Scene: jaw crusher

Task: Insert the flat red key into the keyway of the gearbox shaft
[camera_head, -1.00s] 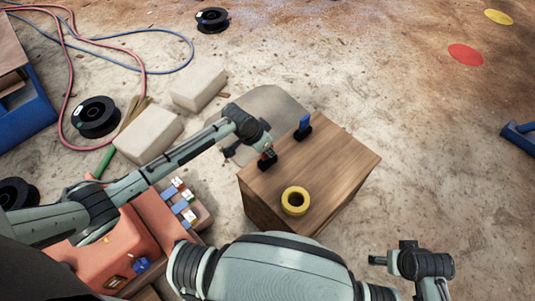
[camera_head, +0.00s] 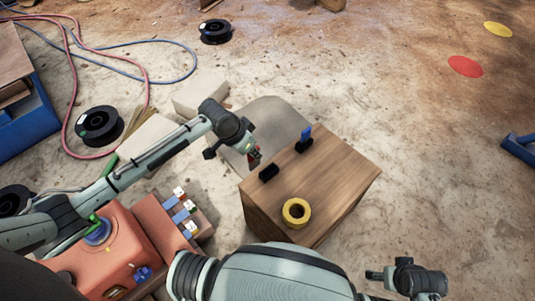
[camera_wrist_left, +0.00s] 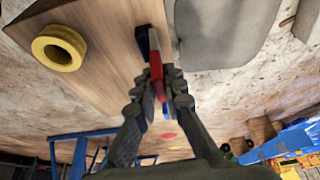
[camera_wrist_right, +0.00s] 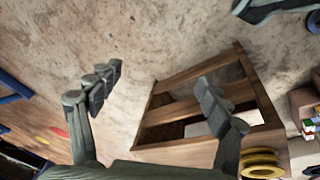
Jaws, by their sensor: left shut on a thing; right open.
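The flat red key (camera_wrist_left: 157,88) is clamped between the fingers of my left gripper (camera_wrist_left: 164,78) in the left wrist view. In the head view, my left gripper (camera_head: 251,152) holds the key (camera_head: 256,154) above the far left edge of the wooden box (camera_head: 335,185). The black holder (camera_head: 268,172) below it stands empty. An orange housing (camera_head: 120,245) with a blue ring and a green piece on top is at the lower left; I cannot make out a keyway. My right gripper (camera_wrist_right: 160,82) is open and empty; it shows at the lower right of the head view (camera_head: 374,275).
On the box stand a blue piece in a second black holder (camera_head: 304,143) and a yellow ring (camera_head: 296,212). Small blue-and-white parts (camera_head: 183,210) are beside the housing. Pale blocks (camera_head: 200,92), hoses and black spools (camera_head: 99,125) lie on the floor. The right floor is mostly clear.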

